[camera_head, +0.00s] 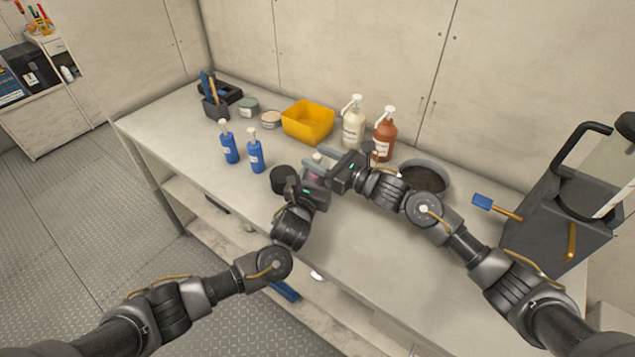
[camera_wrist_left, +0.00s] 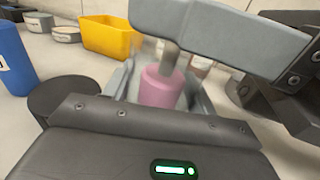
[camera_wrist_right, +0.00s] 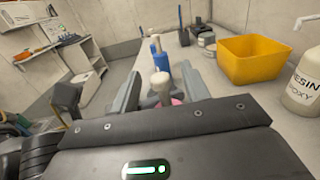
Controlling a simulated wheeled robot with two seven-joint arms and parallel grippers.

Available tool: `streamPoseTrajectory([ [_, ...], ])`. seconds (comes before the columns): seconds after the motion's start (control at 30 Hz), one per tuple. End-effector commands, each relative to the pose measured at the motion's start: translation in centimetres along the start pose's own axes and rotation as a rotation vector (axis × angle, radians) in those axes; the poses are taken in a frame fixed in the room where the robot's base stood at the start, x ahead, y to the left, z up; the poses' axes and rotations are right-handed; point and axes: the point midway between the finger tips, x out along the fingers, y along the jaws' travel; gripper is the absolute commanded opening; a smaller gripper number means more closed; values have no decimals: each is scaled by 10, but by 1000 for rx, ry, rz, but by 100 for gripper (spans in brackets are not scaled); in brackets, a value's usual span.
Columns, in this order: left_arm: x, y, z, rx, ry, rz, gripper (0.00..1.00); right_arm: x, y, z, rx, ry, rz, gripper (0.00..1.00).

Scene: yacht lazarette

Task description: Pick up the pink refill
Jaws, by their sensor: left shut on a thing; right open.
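The pink refill (camera_wrist_left: 161,88) is a small pink bottle with a pale narrow top. In the left wrist view it stands between the light grey fingers of my left gripper (camera_head: 314,176), which is shut on it. My right gripper (camera_head: 326,164) is open close to it, above the bench. One of its grey fingers crosses the top of the left wrist view, in front of the bottle's neck. In the right wrist view the pale top (camera_wrist_right: 161,84) shows between the right fingers, with a little pink (camera_wrist_right: 176,102) below. The grippers hide most of the refill in the head view.
Two blue bottles (camera_head: 256,156) stand left of the grippers. Behind are a yellow bin (camera_head: 308,122), a cream pump bottle (camera_head: 353,128) and a brown one (camera_head: 385,138). A round dark-filled bowl (camera_head: 447,184) is at right. The bench front is mostly clear.

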Motion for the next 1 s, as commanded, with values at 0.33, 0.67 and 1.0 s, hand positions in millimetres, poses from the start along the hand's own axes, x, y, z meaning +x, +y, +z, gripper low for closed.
streamPoseTrajectory([
  [0.33,0,0,-1,1,1,1,25,26,-1,0,0,1,-1,46],
  [0.67,0,0,0,1,1,0,25,26,-1,-1,0,1,-1,20],
  [1.0,0,0,0,1,1,-1,25,26,-1,0,0,-1,-1,0],
])
